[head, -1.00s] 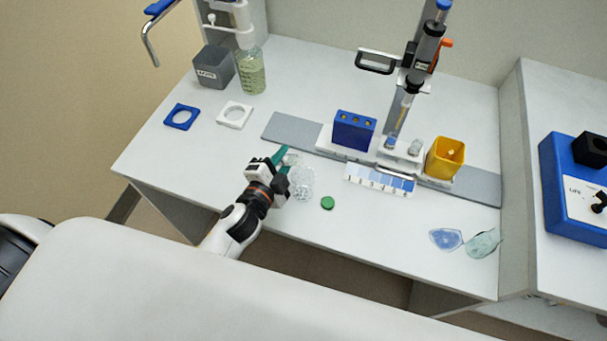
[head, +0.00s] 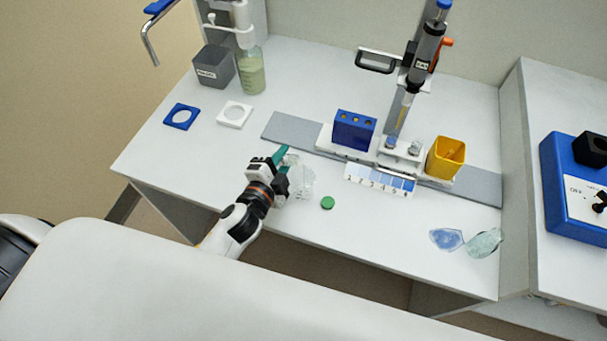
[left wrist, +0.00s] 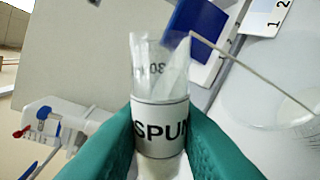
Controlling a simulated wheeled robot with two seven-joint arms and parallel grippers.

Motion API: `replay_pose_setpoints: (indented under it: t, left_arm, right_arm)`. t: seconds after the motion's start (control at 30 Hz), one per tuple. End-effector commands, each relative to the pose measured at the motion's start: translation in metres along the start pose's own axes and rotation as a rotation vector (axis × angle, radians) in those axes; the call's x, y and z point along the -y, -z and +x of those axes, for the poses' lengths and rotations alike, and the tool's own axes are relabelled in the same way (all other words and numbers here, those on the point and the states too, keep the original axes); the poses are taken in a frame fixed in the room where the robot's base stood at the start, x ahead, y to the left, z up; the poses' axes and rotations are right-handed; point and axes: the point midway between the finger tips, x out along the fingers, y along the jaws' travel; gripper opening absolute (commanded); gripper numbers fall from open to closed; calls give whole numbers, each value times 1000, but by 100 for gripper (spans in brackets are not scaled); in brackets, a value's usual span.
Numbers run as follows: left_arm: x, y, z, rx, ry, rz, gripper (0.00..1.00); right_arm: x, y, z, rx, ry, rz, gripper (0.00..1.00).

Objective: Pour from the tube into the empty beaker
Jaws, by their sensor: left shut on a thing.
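My left gripper (head: 284,158) has teal fingers and is shut on a clear tube (left wrist: 160,105) with a white band lettered "SPUN". The tube's far end extends beyond the fingertips; its contents and exact tilt are hard to tell. A clear beaker (head: 303,184) stands on the bench just right of the left gripper in the head view. Part of the beaker (left wrist: 285,100) also shows at the right of the left wrist view, apart from the tube, with no liquid visible in it. My right gripper is out of view.
A green cap (head: 327,203) lies right of the beaker. Behind are a blue tube rack (head: 354,130), a numbered strip (head: 380,181), a stand (head: 405,110) and a yellow bin (head: 445,158). Bluish (head: 446,239) and greenish (head: 485,243) clear items lie front right. The bench's left front is clear.

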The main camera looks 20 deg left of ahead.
Motion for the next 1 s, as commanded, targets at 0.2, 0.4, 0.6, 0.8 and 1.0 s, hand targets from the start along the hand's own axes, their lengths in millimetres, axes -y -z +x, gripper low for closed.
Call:
replay_pose_setpoints:
  t: [0.2,0.4,0.6,0.8,1.0]
  left_arm:
    - [0,0,0,-2,-1,13,2]
    - [1,1,0,-4,-1,26,2]
    - [1,1,0,-6,-2,37,2]
    - [2,1,0,-7,-2,47,2]
    - [2,2,0,-9,-2,57,2]
  right_arm:
    - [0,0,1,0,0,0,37]
    - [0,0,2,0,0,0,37]
    - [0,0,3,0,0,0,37]
    - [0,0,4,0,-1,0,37]
    - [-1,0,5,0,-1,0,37]
